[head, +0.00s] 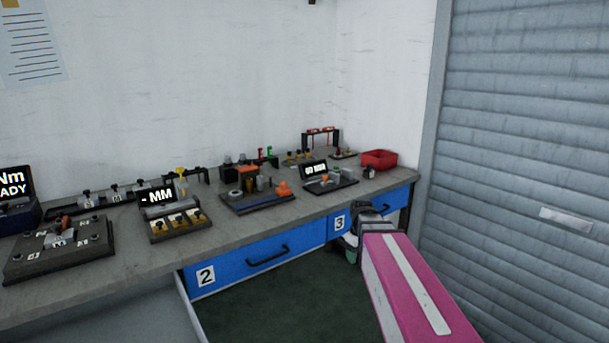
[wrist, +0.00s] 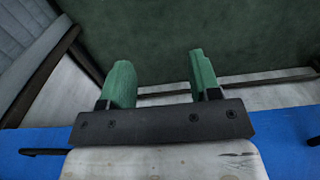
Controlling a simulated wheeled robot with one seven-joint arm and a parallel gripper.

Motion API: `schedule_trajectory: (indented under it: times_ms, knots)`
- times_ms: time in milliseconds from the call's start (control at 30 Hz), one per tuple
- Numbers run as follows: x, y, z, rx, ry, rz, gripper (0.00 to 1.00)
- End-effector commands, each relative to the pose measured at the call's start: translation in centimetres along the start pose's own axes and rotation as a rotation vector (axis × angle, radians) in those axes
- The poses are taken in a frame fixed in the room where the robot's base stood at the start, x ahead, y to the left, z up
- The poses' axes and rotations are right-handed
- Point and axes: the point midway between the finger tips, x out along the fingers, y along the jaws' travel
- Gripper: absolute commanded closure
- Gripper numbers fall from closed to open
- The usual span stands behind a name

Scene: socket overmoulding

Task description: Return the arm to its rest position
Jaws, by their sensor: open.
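My arm, pink with a white stripe, reaches in from the lower right of the head view toward the blue drawer marked 3 (head: 338,222). My gripper (head: 350,240) shows only in part there, low beside that drawer front and below the bench top. In the wrist view my gripper (wrist: 157,85) has two green fingers standing well apart, with nothing between them. Beyond the fingers lie the dark green floor (wrist: 190,35) and a pale strip. A blue drawer front (wrist: 290,145) runs along the lower part of the wrist view.
The grey bench (head: 130,250) carries several fixtures and small displays along the wall. A red bin (head: 379,160) stands at its right end. The blue drawer marked 2 (head: 230,268) is at its front. A grey roller shutter (head: 530,130) is at right. Floor (head: 290,305) before the bench is clear.

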Motion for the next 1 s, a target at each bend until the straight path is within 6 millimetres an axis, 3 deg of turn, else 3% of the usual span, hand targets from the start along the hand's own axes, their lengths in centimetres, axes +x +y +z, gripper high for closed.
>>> schedule_trajectory:
  times_ms: [33,200,400,600,800,833,867,1000]
  knots:
    - [1.6,-0.9,1.4,0.060,-0.004,-0.003,0.43]
    - [6.0,-3.0,4.4,0.288,-0.002,-0.001,0.43]
    - [9.7,-5.0,7.4,0.505,-0.001,0.000,0.43]
    - [11.1,-5.8,8.5,0.602,0.002,0.001,0.43]
    - [11.2,-5.8,8.5,0.612,0.003,0.001,0.43]
    - [11.2,-5.8,8.5,0.612,0.003,0.001,0.46]
    - [11.2,-5.8,8.5,0.612,0.003,0.001,0.56]
    - [11.2,-5.8,8.5,0.611,0.003,0.001,0.57]
